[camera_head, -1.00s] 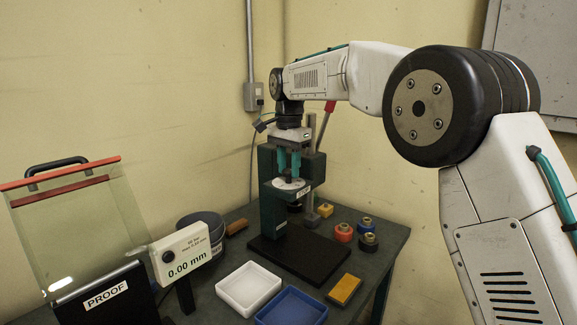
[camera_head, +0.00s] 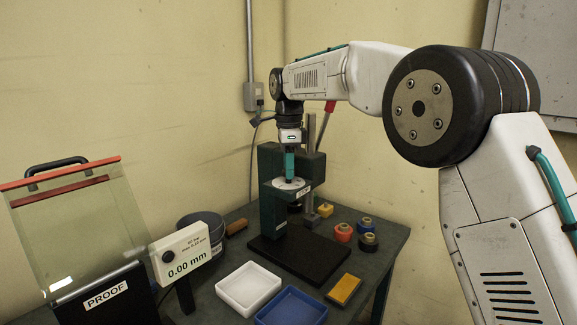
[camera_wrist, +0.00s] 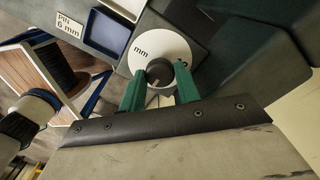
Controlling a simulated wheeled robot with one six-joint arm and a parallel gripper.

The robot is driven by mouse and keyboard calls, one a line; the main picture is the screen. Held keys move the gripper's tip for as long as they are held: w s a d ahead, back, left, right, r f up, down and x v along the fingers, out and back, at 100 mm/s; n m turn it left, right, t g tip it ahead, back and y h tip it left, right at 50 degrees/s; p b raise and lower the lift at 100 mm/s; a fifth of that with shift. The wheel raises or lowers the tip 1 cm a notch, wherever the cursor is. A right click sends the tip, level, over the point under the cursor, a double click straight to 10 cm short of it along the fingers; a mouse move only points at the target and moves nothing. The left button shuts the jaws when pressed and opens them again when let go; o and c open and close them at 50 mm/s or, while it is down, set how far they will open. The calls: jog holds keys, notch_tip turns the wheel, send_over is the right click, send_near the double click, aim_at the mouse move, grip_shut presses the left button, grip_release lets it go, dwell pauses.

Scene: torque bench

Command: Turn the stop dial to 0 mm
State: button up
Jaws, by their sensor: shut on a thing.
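The stop dial (camera_head: 297,186) is a white disc on top of the dark green press (camera_head: 268,205), with a small label on its front. My gripper (camera_head: 289,178) points straight down over it, its teal fingers at the centre. In the wrist view the dial (camera_wrist: 148,42) shows the print "mm" and a black knob (camera_wrist: 160,70) with a pale mark toward the lower edge. The teal fingers (camera_wrist: 159,72) are shut on this knob, one on each side. The scale figures are hidden or too small to read. A readout (camera_head: 186,257) shows 0.00 mm.
The press has a red-tipped lever (camera_head: 330,106) behind my wrist. A white tray (camera_head: 249,284), a blue tray (camera_head: 291,308), a yellow block (camera_head: 344,289) and several coloured pieces lie around it. A clear PROOF guard (camera_head: 80,230) stands at left.

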jog(key=shift+r, duration=0.1)
dwell(0.4)
jog(key=o, duration=1)
jog(key=shift+c, duration=0.2)
notch_tip(320, 180, up, 8)
jog(key=shift+f, duration=0.15)
